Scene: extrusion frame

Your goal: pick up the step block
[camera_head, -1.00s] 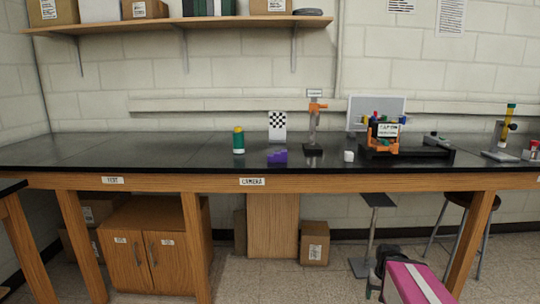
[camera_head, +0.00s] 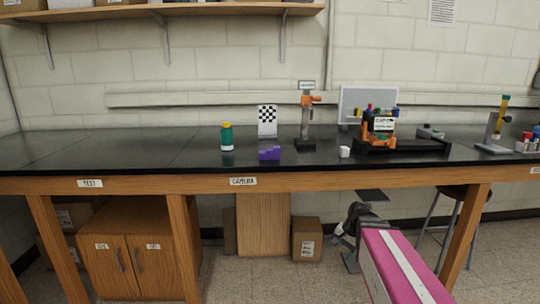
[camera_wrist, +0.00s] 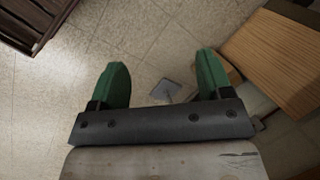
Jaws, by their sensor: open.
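The step block (camera_head: 269,153) is a small purple stepped piece on the black bench top, near its front edge, in the middle of the head view. My gripper shows in the wrist view (camera_wrist: 163,88) with two green fingers spread apart and nothing between them. It points down over the floor. In the head view my pink arm (camera_head: 398,268) is low at the right, in front of the bench and below its top, well away from the block. The block is not in the wrist view.
A green bottle with a yellow cap (camera_head: 227,137) stands left of the block and a white cube (camera_head: 345,152) right of it. Behind are a checkered board (camera_head: 267,121) and an orange-topped stand (camera_head: 306,120). The bench's left part is clear. A stool (camera_head: 452,205) stands below.

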